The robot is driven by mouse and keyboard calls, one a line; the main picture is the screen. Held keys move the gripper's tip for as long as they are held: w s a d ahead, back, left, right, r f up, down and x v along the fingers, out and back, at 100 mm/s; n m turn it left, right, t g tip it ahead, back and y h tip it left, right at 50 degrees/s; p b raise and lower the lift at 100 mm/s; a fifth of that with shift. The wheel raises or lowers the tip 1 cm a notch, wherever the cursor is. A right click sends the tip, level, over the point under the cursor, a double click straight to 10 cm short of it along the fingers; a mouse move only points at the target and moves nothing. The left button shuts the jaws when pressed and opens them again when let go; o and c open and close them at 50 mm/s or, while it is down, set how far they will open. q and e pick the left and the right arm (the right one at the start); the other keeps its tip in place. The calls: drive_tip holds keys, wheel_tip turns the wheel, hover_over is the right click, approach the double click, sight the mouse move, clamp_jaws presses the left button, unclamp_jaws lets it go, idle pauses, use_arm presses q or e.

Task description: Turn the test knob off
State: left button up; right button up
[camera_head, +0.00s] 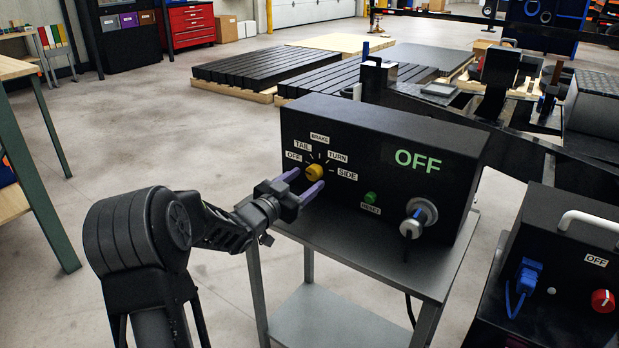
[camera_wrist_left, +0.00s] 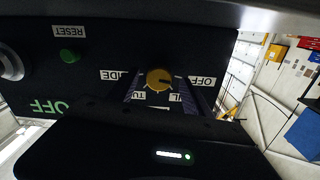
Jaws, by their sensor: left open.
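The yellow test knob (camera_head: 314,171) is on the front of a black test box (camera_head: 440,205), ringed by the labels OFF, TAIL, BRAKE, TURN and SIDE. The box's green display (camera_head: 417,161) reads OFF. My left gripper (camera_head: 303,183) is open in front of the knob, its purple fingers spread. In the left wrist view, upside down, the knob (camera_wrist_left: 159,79) lies between the two fingers, with a gap on each side. Its dark mark seems to point toward the OFF label (camera_wrist_left: 202,81). My right gripper is not in view.
The box stands on a grey metal stand (camera_head: 385,257). A green RESET button (camera_head: 370,198) and a silver socket (camera_head: 420,214) with a plug are right of the knob. A second black box (camera_head: 560,240) with a red knob (camera_head: 603,300) stands at the right. Open floor lies left.

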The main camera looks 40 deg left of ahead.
use_arm(q)
drive_tip(key=s, duration=0.5)
drive_tip(key=shift+d, duration=0.1)
idle(0.4)
